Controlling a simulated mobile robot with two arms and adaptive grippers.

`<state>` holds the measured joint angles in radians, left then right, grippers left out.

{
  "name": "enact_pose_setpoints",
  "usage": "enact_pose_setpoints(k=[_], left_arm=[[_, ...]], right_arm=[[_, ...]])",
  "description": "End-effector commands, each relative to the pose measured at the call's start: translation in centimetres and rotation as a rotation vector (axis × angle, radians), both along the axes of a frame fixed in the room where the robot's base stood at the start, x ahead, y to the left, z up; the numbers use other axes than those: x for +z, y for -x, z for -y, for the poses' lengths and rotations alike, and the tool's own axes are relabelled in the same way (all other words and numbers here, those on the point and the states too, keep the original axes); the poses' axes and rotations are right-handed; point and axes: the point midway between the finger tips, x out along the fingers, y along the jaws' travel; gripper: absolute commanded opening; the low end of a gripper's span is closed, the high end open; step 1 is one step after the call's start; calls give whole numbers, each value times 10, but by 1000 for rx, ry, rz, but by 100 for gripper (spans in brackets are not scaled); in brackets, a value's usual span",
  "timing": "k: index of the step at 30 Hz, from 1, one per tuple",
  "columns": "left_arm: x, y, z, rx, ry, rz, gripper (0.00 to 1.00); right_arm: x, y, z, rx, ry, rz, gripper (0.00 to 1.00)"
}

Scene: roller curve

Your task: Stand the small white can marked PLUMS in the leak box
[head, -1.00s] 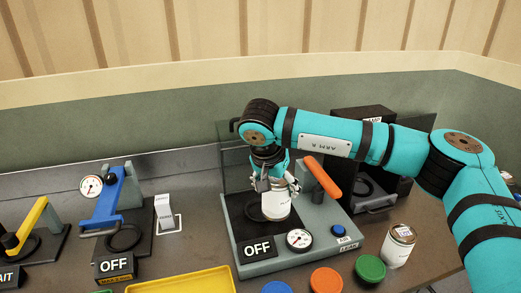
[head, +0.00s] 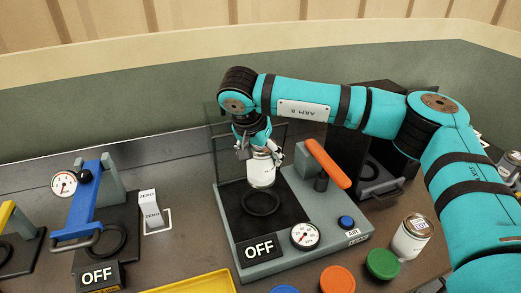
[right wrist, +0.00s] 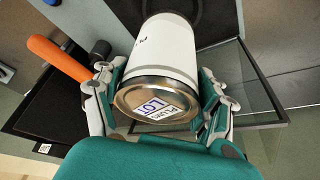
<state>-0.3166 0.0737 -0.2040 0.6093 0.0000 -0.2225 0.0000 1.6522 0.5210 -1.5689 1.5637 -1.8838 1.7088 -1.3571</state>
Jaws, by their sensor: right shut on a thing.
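My right gripper (head: 262,155) is shut on a white can (head: 262,172), held by its top end inside the leak box (head: 312,240). The can also shows in the right wrist view (right wrist: 170,50), with a metal end, a LOT sticker and side lettering only partly readable. In the head view the can appears behind and above the dark ring (head: 262,202) on the box's black floor; I cannot tell if it touches the floor. The box has clear walls, a raised orange lever (head: 327,163), a gauge (head: 305,235) and an OFF sign (head: 259,249). My left gripper is out of view.
Another white can (head: 411,237) stands right of the box. Green (head: 382,263) and orange (head: 337,280) discs lie in front. A yellow tray (head: 190,285) is at the front edge. A blue-lever station (head: 85,200) and a ZERO switch (head: 151,210) are left.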

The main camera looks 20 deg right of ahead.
Motion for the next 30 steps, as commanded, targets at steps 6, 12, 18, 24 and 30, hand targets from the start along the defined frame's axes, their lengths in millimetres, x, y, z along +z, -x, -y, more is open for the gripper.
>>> enact_pose_setpoints(k=[6,12,18,24,30], left_arm=[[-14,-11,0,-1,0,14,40],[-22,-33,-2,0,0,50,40],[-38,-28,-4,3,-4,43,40],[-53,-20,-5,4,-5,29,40],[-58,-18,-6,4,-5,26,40]], right_arm=[[-24,0,0,0,-2,2,21],[-44,0,0,-1,-1,1,21],[-65,0,0,0,-1,2,21],[-82,-1,0,0,-2,3,21],[-89,-1,0,0,-2,3,21]])
